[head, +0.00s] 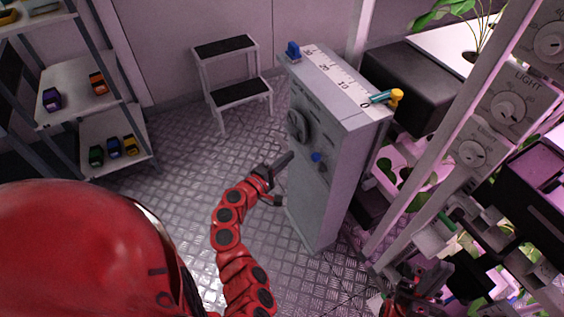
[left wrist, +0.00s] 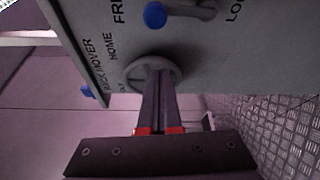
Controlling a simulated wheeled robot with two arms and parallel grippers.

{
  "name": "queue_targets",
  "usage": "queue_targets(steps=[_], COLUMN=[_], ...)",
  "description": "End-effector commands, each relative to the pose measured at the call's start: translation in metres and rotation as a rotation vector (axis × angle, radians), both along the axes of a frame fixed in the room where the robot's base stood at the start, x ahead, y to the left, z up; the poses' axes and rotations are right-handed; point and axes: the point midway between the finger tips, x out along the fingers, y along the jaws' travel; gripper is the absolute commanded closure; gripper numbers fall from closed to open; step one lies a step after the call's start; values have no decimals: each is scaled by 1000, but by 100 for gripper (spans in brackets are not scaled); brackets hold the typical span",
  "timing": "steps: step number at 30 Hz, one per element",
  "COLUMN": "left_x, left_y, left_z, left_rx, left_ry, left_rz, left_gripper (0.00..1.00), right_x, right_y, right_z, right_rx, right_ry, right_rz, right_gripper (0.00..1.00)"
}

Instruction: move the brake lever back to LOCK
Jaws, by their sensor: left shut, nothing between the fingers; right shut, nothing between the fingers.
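The brake lever has a blue ball end (head: 316,158) on the front of the grey rack mover cabinet (head: 325,205). In the left wrist view the lever's blue ball (left wrist: 155,15) sits beside the partly cut-off FREE label, away from the cut-off LOCK label on the right. My left gripper (head: 288,158) is shut and empty in front of the panel, close to the lever. In the left wrist view its fingers (left wrist: 160,75) overlap a round grey dial (left wrist: 138,68); contact cannot be told. My right gripper (head: 420,280) is shut at the lower right, among the racks.
A scale (head: 335,75) with a teal and yellow pointer (head: 385,97) near 0 tops the cabinet. A step stool (head: 232,72) stands behind it. Shelves with toy cars (head: 118,148) stand left; plant racks (head: 440,165) crowd the right. Metal floor (head: 180,185) is clear left of the cabinet.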

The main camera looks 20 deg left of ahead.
Motion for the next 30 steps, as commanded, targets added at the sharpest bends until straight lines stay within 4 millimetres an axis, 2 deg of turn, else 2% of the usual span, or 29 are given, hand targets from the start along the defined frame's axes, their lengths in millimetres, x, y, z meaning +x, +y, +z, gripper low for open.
queue_targets(steps=[3, 9, 18, 30], left_x=[22, 50, 29, 26], left_y=[-7, -14, -42, -46], left_z=[1, -2, 4, 3], left_rx=[0, -1, -1, 0], left_ry=[-1, 2, -1, 0], left_rz=[-5, -4, 1, 1], left_gripper=[100, 100, 100, 100], right_x=[0, 0, 0, 0], right_y=[0, 0, 0, 0], right_z=[5, 8, 23, 23], right_rx=[0, 0, 0, 0], right_ry=[0, 0, 0, 0], right_rz=[0, 0, 0, 0], right_gripper=[100, 100, 100, 100])
